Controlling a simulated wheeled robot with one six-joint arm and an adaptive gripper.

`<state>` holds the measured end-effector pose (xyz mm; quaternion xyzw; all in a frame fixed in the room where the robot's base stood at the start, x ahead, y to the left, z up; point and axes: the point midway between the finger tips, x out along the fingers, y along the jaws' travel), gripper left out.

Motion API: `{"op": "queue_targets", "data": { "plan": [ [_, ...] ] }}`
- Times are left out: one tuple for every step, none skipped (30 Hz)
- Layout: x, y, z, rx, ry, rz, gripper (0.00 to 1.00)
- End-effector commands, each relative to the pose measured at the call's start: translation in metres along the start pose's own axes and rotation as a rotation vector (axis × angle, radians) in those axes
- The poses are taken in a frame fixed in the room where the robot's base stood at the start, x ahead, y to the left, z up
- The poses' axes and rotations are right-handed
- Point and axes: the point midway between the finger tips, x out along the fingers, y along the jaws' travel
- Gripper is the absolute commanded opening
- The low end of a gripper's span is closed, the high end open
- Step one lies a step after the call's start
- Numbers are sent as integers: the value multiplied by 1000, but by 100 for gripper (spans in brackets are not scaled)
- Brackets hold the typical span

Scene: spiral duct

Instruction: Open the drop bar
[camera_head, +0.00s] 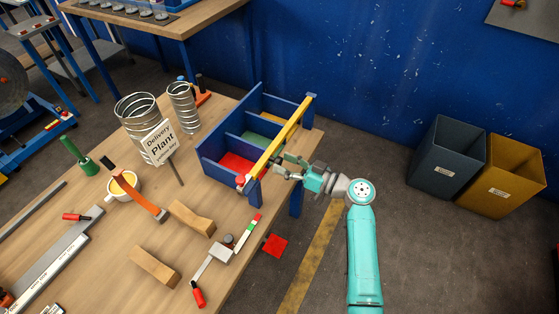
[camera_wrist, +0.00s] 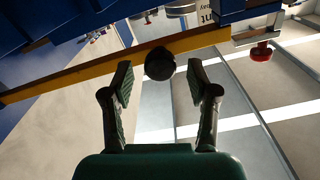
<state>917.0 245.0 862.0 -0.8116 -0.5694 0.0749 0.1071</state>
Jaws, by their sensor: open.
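The drop bar is a yellow bar (camera_head: 288,132) lying across the front of a blue bin (camera_head: 215,148) with several compartments. In the wrist view the yellow bar (camera_wrist: 75,76) crosses the upper part of the picture at a slant. A dark round knob (camera_wrist: 160,63) stands on the bar. My gripper (camera_head: 284,167) is at the bar's outer side, near its middle. In the wrist view my gripper (camera_wrist: 159,84) is open, with one finger on each side of the knob. I cannot tell whether the fingers touch it. A red knob (camera_head: 240,181) is at the bar's near end.
A delivery sign (camera_head: 160,140) and metal spiral ducts (camera_head: 137,115) stand left of the bin. Wooden blocks (camera_head: 155,267) and a red-handled tool (camera_head: 199,297) lie on the table (camera_head: 105,240). Two waste bins (camera_head: 446,155) stand at the right on open floor.

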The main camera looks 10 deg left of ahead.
Motion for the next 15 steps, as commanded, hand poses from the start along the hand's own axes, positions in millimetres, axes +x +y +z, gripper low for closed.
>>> {"op": "queue_targets", "data": {
  "plan": [
    [7, 0, 0, 0, 0, -2, 59],
    [10, 0, 0, 0, 0, -1, 59],
    [14, 0, 0, 0, 0, -1, 59],
    [16, 0, 0, 0, 0, -1, 59],
    [18, 0, 0, 0, 0, -1, 59],
    [20, 0, 0, 0, 0, 0, 59],
    [21, 0, 0, 0, 0, 0, 59],
    [22, 0, 0, 0, 0, 0, 59],
    [22, 0, 0, 0, 0, 1, 59],
    [22, 0, 0, 0, 0, 1, 59],
    [23, 0, 0, 0, 0, 1, 59],
    [23, 0, 0, 0, 0, 1, 59],
    [22, 0, 0, 0, 0, 1, 59],
    [22, 0, 0, 0, 0, 1, 59],
    [22, 0, 0, 0, 0, 1, 59]
  ]
}}
